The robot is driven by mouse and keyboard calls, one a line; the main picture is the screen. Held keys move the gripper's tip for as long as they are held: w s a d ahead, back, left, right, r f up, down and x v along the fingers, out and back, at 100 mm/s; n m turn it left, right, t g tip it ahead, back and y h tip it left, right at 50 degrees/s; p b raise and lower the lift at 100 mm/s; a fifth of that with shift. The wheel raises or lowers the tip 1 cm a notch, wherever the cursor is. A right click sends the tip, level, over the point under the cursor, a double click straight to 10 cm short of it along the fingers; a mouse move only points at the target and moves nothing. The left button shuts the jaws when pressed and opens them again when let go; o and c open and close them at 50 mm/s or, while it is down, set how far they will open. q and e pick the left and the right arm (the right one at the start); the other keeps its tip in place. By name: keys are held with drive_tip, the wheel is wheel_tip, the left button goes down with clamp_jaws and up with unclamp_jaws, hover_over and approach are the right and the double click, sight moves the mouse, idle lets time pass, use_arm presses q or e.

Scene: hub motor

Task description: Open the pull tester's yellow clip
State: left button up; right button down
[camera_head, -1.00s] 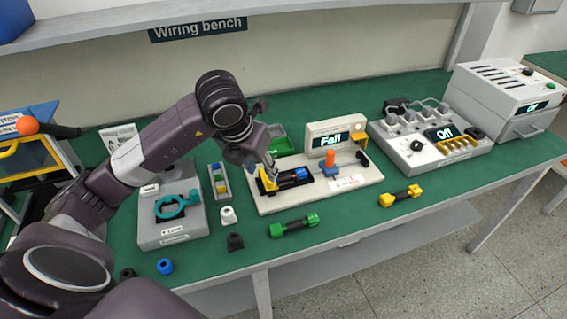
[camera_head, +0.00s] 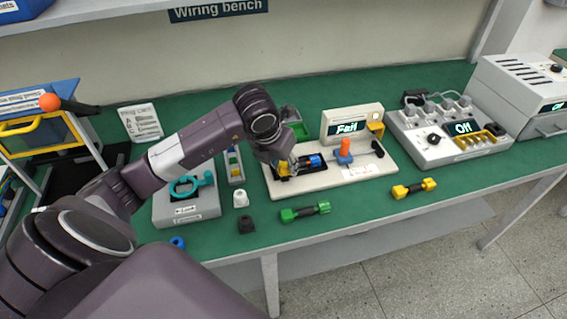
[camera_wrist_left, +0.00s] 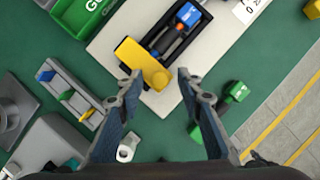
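Contact cannot be told. In the head view the left gripper (camera_head: 284,165) hangs over the clip and partly hides it. My right gripper is not in view.
A green dumbbell-shaped part (camera_head: 305,212) and a yellow one (camera_head: 413,188) lie near the front edge. A grey fixture with a teal ring (camera_head: 190,187) stands left. A grey unit reading "Off" (camera_head: 440,150) stands right. A shelf (camera_head: 110,18) runs above.

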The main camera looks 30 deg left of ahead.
use_arm(q)
drive_tip(key=c, duration=0.8)
clamp_jaws()
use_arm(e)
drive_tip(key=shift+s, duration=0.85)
